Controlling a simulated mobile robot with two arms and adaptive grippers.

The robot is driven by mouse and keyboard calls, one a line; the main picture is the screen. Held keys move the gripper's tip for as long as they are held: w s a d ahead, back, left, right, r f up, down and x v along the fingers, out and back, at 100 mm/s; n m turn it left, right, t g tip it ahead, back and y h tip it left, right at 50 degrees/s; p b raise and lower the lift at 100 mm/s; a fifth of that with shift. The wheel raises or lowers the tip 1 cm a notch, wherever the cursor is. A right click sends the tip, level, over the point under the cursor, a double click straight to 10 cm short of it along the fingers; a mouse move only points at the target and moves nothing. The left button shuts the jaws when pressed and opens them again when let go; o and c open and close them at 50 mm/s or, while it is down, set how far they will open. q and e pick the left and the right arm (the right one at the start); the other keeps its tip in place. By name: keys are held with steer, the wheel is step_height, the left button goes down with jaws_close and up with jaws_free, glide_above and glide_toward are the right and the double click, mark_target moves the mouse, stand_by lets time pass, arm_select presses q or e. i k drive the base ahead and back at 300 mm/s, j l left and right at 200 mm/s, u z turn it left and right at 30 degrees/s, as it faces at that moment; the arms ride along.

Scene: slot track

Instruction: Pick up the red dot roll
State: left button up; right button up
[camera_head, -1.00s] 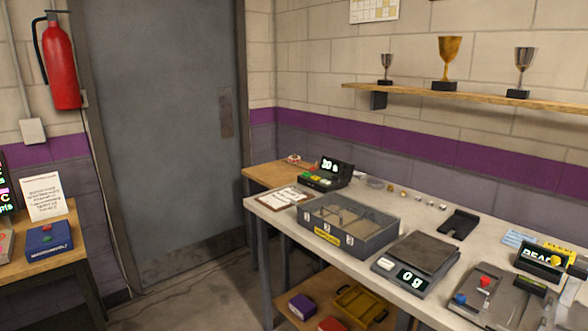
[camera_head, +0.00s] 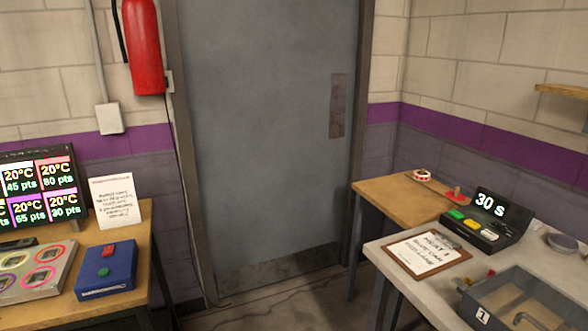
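A small white roll with red marks (camera_head: 421,175) sits on the far end of the wooden side table (camera_head: 388,200), near the wall right of the door. It appears to be the red dot roll. A flat red item with a small knob (camera_head: 453,194) lies on the same table, right of the roll. Neither of my grippers is in view, and nothing touches the roll.
A grey workbench (camera_head: 385,250) stands in front of the side table, holding a timer reading 30 s (camera_head: 490,215), a clipboard (camera_head: 428,254) and a grey tray (camera_head: 470,300). Another table (camera_head: 140,265) with a blue box (camera_head: 106,272) is at left. Floor (camera_head: 300,305) between is clear.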

mark_target(416, 173)
steer(key=i+z, duration=0.1)
steer(key=i, duration=0.45)
steer(key=i+j, duration=0.2)
steer(key=i, duration=0.35)
steer(key=i+j+z, duration=0.15)
steer(key=i, duration=0.4)
